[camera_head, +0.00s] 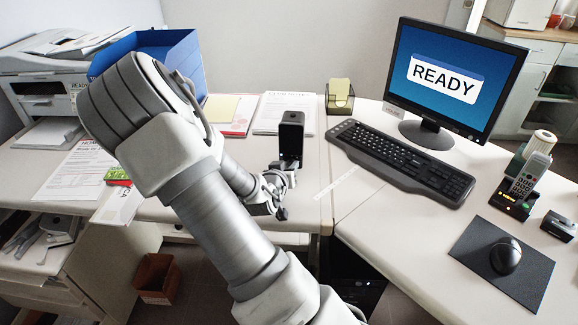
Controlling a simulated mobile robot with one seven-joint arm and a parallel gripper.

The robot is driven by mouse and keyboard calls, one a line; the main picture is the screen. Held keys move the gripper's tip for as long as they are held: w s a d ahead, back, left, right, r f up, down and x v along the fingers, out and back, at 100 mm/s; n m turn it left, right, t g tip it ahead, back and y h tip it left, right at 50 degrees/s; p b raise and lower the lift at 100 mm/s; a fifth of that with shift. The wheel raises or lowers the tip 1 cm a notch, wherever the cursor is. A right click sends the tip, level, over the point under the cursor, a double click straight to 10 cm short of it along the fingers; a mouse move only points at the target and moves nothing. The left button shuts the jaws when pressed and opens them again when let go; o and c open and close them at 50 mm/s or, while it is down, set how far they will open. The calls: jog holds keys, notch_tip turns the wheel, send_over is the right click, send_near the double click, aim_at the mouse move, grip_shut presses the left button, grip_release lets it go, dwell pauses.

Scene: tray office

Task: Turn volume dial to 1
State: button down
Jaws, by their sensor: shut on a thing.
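A black upright box that looks like a speaker (291,132) stands on the left desk, near the middle of the view. My gripper (286,172) is at its lower front, shut on a small part there that appears to be the volume dial. The dial itself is hidden by my gripper, so its setting and any number marks cannot be read. My arm comes up from the bottom, bends at the upper left and reaches down to the box.
A printer (45,75), blue tray (175,50) and papers (72,172) are on the left. A keyboard (400,160), a monitor (455,75) reading READY, a phone (527,180) and a mouse (505,256) are on the right desk.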

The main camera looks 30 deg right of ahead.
jog(key=shift+r, duration=0.1)
jog(key=n+h+p, duration=0.1)
jog(key=n+g+p, duration=0.1)
jog(key=p, duration=0.1)
jog(key=shift+w+a+n+h, duration=0.2)
jog(key=shift+n+h, duration=0.2)
jog(key=shift+w+a+f+n+g+h+p, duration=0.1)
jog(key=shift+f+n+g+h+p, duration=0.1)
jog(key=shift+n+h+p, duration=0.45)
jog(key=shift+f+n+g+h+p, duration=0.15)
jog(key=shift+n+h, duration=0.2)
jog(key=shift+n, duration=0.6)
jog(key=c, duration=0.7)
grip_release()
